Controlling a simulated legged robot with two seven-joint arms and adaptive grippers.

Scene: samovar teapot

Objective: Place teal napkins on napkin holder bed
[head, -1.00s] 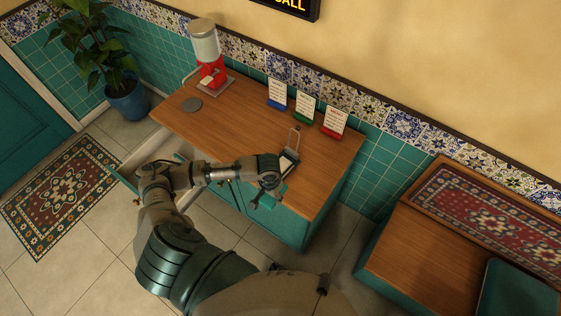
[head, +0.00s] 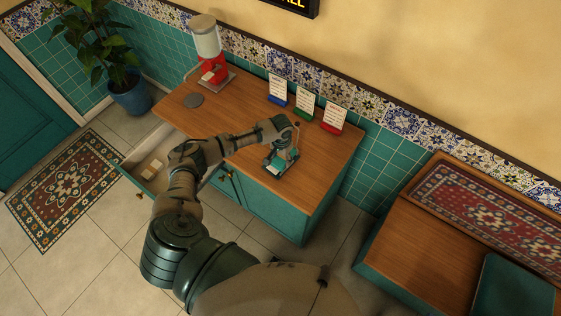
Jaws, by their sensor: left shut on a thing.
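My left gripper (head: 282,158) is over the napkin holder near the front right of the wooden counter. It is shut on teal napkins (head: 275,164), which show as a small teal patch at the fingers. The napkin holder (head: 290,171) is mostly hidden under the gripper and napkins; part of its bed and a bit of its upright wire show. I cannot tell whether the napkins touch the bed. My right gripper is not in view.
An open drawer (head: 152,172) holds pale items at the left. A bench (head: 420,240) is at the right.

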